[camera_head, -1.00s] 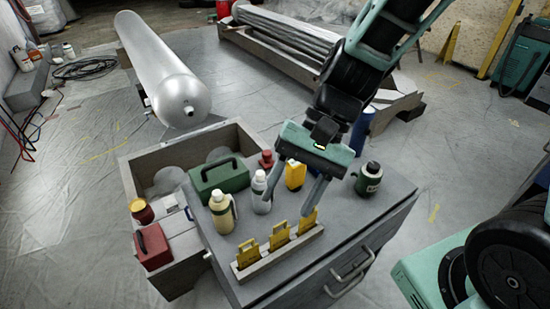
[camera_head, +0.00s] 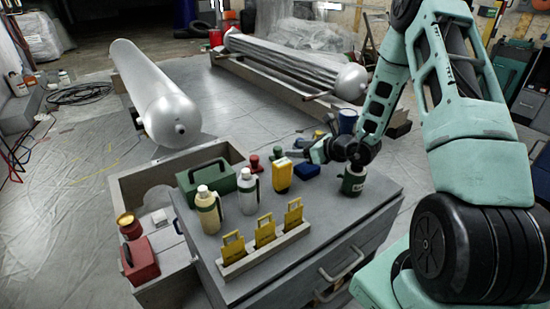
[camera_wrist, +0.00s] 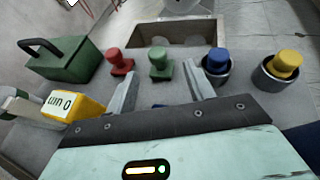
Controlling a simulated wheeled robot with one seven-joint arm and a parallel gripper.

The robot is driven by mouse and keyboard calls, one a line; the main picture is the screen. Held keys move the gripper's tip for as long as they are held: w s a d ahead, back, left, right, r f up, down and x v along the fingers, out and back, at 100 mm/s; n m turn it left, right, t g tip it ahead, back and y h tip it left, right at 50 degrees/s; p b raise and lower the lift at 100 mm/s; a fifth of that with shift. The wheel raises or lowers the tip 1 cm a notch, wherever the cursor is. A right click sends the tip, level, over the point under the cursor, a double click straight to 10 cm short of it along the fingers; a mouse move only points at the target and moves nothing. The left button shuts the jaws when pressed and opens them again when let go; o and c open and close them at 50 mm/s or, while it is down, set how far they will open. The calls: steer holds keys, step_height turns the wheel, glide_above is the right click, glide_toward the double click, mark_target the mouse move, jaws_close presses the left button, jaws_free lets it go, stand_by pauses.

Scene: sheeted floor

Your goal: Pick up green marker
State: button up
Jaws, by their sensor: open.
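The green marker (camera_head: 277,154) is a small knob-topped piece standing upright near the table's back edge, beside a similar red one (camera_head: 255,163). In the wrist view the green marker (camera_wrist: 160,62) shows ahead, in the gap between my fingers, with the red piece (camera_wrist: 120,62) just to its left. My gripper (camera_head: 294,151) is open and low over the back of the table, to the right of the green marker. Its two fingers (camera_wrist: 161,72) are apart with nothing between them near the palm. I cannot tell whether a fingertip touches the marker.
Blue (camera_wrist: 217,60) and yellow (camera_wrist: 286,62) knobbed pieces sit in dark round holders at the right. A yellow meter (camera_head: 282,176), a blue box (camera_head: 307,171), a green case (camera_head: 208,182), bottles and a dark green jar (camera_head: 353,182) crowd the tabletop (camera_head: 335,205).

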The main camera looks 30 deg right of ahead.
mark_target(277, 148)
steer(key=x, duration=0.3)
steer(key=shift+w+a+f, duration=0.1)
steer(key=shift+w, duration=0.15)
steer(key=shift+f+p+x, duration=0.2)
steer(key=shift+p+x, duration=0.2)
steer(key=shift+x, duration=2.35)
steer(key=shift+s+a, duration=0.15)
steer(key=c, duration=1.1)
steer(key=shift+r, duration=0.1)
